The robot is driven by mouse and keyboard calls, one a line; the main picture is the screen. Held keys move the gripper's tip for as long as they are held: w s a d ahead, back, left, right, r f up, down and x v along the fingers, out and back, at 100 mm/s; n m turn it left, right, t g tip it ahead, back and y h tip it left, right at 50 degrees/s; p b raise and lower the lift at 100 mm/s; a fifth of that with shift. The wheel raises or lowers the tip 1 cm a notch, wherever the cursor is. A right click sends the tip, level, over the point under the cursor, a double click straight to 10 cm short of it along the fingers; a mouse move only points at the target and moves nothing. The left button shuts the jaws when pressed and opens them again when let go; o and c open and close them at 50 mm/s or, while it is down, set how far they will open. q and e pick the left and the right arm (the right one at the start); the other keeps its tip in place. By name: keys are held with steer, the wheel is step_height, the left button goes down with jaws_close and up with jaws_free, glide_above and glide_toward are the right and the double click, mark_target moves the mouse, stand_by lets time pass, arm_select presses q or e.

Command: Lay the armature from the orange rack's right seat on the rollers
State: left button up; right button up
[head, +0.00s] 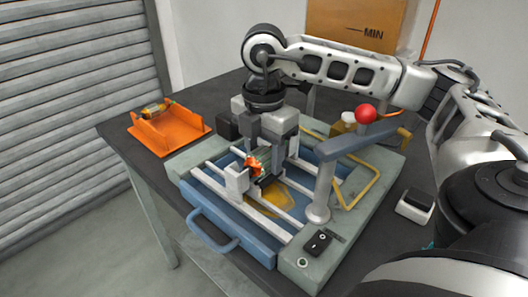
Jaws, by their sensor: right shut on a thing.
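My right gripper (270,148) points down over the machine and is shut on an armature (256,163) with orange, green and dark parts. The armature is low over the machine's middle, beside a pale block (237,181). I cannot tell whether it touches its supports; the rollers under it are mostly hidden by the armature and gripper. The orange rack (178,137) stands at the table's left, with another armature (153,110) at its far side. The rack's near part looks empty. My left gripper is not in view.
The machine has pale rails (222,190) over a blue tray with a front handle (222,243). A switch (318,242) sits at the front. Dark table lies clear between rack and machine.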

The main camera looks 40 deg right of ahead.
steer(key=o, duration=1.3)
arm_select(q)
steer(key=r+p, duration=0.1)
steer(key=p, duration=0.1)
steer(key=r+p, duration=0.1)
steer(key=p, duration=0.2)
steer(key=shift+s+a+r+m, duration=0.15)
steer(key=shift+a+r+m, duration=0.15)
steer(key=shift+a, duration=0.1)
arm_select(e)
step_height(320, 180, up, 16)
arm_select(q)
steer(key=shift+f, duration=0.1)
